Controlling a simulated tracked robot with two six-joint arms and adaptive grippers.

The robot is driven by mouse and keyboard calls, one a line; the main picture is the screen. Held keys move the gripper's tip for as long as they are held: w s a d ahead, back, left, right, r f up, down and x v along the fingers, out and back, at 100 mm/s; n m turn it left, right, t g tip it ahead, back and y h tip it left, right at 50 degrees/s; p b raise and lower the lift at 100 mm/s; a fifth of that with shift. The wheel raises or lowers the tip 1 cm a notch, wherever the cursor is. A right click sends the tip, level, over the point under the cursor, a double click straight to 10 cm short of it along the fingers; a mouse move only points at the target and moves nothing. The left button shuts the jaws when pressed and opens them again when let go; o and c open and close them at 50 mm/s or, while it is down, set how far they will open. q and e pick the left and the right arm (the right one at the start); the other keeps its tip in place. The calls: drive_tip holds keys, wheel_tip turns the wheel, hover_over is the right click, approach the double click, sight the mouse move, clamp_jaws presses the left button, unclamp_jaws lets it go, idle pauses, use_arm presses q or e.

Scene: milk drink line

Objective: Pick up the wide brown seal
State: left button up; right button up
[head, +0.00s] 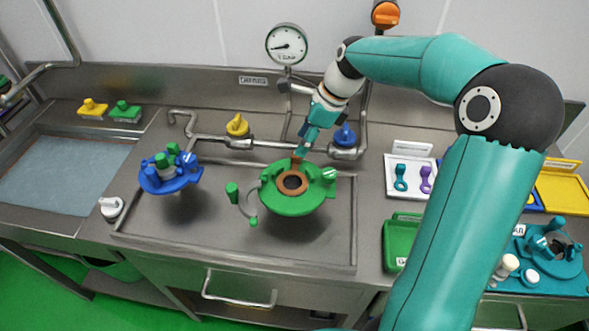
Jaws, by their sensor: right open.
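The wide brown seal (281,186) is a flat ring lying in the opening of a green round housing (300,206) at the middle of the steel worktop. A small brown tab stands up at its back edge. My right gripper (301,152) comes down from the upper right, its fingertips just above or beside this tab. It is open; I cannot tell whether a finger touches the tab. My left gripper is out of view.
A blue housing (168,184) stands to the left, a sink (60,175) farther left. Behind are pipes with a yellow valve (237,125), a blue valve (344,134) and a gauge (287,44). A white tray (410,164) and green tray (397,246) are to the right.

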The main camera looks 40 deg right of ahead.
sight(294, 172)
drive_tip(key=x, duration=0.4)
drive_tip(key=shift+s+a+f, duration=0.15)
drive_tip(key=shift+f, duration=0.1)
drive_tip(key=c, duration=1)
